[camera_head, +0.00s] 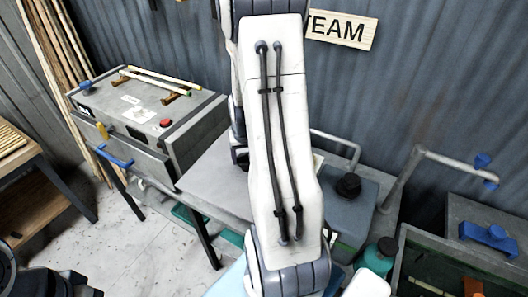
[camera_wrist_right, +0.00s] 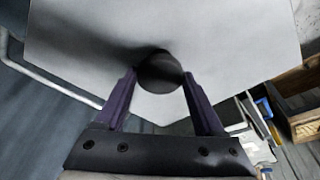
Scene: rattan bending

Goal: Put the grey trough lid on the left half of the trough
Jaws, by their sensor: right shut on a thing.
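The grey trough lid (camera_wrist_right: 220,45) is a broad flat plate that fills the upper part of the right wrist view. Its round black knob (camera_wrist_right: 160,70) sits between the fingers of my right gripper (camera_wrist_right: 162,88), which is shut on it. In the head view my right arm hides the gripper. A flat grey surface (camera_head: 208,180) shows left of the arm; I cannot tell whether it is the lid or a bench top. I cannot make out the trough's left half behind my arm. My left gripper is not clearly in view.
A grey steam box (camera_head: 145,115) with sticks on top stands at the left. A dark grey container (camera_head: 355,215) with a black cap (camera_head: 348,185) is right of my arm. A teal bottle (camera_head: 378,255) and an open dark box (camera_head: 440,260) stand lower right. Corrugated wall is behind.

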